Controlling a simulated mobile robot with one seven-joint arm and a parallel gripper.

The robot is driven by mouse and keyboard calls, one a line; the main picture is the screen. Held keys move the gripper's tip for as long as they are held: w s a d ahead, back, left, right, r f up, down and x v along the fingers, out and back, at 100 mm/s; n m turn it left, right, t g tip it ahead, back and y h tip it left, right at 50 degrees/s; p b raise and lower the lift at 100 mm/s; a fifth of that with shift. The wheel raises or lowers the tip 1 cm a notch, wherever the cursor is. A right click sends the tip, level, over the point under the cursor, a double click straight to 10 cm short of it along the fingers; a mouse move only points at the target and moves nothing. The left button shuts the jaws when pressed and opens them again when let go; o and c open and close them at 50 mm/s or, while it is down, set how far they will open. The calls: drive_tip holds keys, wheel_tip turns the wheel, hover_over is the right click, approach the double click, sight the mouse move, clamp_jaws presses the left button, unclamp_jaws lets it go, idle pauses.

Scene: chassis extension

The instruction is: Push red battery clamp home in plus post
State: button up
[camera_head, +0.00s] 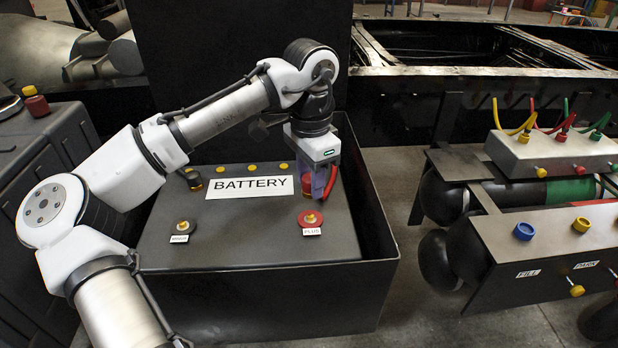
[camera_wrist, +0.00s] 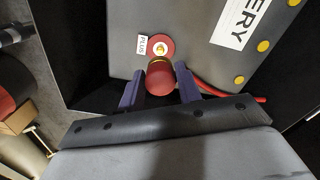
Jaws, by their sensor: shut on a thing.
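The red battery clamp (camera_head: 306,184) is between the purple fingers of my gripper (camera_head: 318,185), which is shut on it. In the wrist view, the red clamp (camera_wrist: 160,80) shows between the two fingertips (camera_wrist: 160,88), with a red cable (camera_wrist: 220,92) running off to the right. The plus post (camera_head: 311,218) is a yellow stud on a red disc, with a PLUS label in front of it. In the wrist view, the plus post (camera_wrist: 160,47) shows just beyond the clamp. In the head view, the clamp appears above and behind the post, apart from it.
The grey battery (camera_head: 250,240) sits in a black box (camera_head: 270,300) whose walls rise around it. The minus post (camera_head: 182,227) is at the left, with a dark clamp (camera_head: 191,178) behind it. A panel with coloured fittings (camera_head: 550,150) stands at the right.

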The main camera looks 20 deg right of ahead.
sight(310, 215)
idle(0.4)
wheel_tip(310, 215, down, 6)
drive_tip(key=b, duration=0.6)
drive_tip(key=shift+r, duration=0.1)
drive_tip(key=shift+r+p, duration=0.1)
drive_tip(key=shift+p, duration=1.3)
idle(1.6)
drive_tip(key=shift+f, duration=0.6)
idle(0.4)
drive_tip(key=o, duration=1)
wheel_tip(310, 215, up, 14)
drive_tip(key=shift+f+p, duration=0.1)
drive_tip(key=shift+p, duration=0.7)
drive_tip(key=shift+s, duration=0.1)
